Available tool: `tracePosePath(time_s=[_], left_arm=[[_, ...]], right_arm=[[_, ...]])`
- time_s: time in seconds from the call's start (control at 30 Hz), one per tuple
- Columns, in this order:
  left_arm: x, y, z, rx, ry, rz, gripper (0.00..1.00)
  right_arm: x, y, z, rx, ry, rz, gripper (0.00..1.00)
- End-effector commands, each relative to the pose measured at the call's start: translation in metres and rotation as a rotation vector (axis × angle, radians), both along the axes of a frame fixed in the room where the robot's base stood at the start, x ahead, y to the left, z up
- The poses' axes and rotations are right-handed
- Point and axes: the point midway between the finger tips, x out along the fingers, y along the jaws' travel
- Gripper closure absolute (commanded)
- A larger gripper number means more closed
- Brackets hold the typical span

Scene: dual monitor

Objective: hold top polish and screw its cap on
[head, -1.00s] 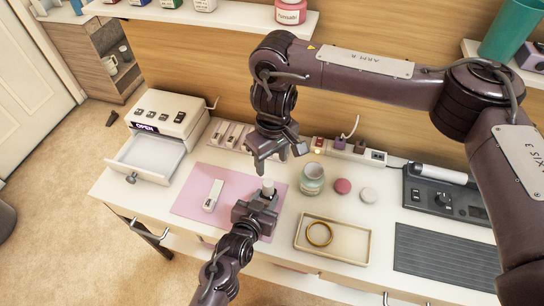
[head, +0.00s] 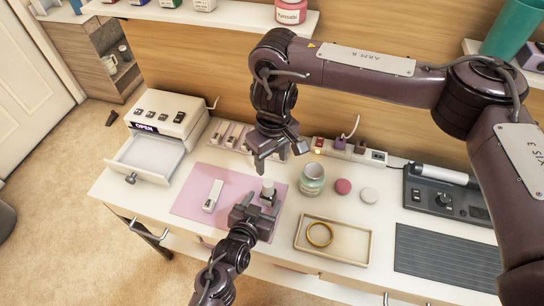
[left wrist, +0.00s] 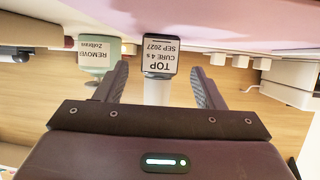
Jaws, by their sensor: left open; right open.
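The top polish bottle (head: 267,197) stands upright on the pink mat (head: 187,204), with a dark lower body and a white cap (head: 268,184) on top. How tightly the cap sits cannot be told. In the left wrist view the bottle appears upside down; its label (left wrist: 161,54) reads "TOP", with the white cap (left wrist: 157,93) beneath in the picture. My left gripper (head: 253,207) is open, just in front of the bottle, its fingers spread to either side of it. My right gripper (head: 275,162) is open and empty, pointing down above and slightly behind the bottle.
A white device (head: 213,195) lies on the mat's left. A green remover jar (head: 312,179), a pink round pot (head: 343,187) and a white one stand to the right. A tray (head: 342,257) with a gold ring is at front right. An open drawer (head: 142,160) is at left.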

Motion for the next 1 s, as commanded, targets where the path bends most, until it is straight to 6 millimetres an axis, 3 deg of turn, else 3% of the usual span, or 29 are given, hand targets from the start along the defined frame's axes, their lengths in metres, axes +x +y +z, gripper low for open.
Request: tracePosePath(time_s=[0.2, 0.4, 1.0], left_arm=[[-0.034, 0.014, 0.013, 0.002, 0.003, -0.001, 0.37], [-0.051, 0.022, 0.021, 0.003, 0.003, 0.001, 0.37], [-0.053, 0.023, 0.023, 0.002, 0.003, 0.001, 0.37]], right_arm=[[0.000, 0.000, -0.003, 0.000, 0.000, 0.000, 0.47], [0.000, 0.000, -0.004, 0.000, 0.000, 0.000, 0.47], [0.000, 0.000, -0.004, 0.000, 0.000, 0.000, 0.47]])
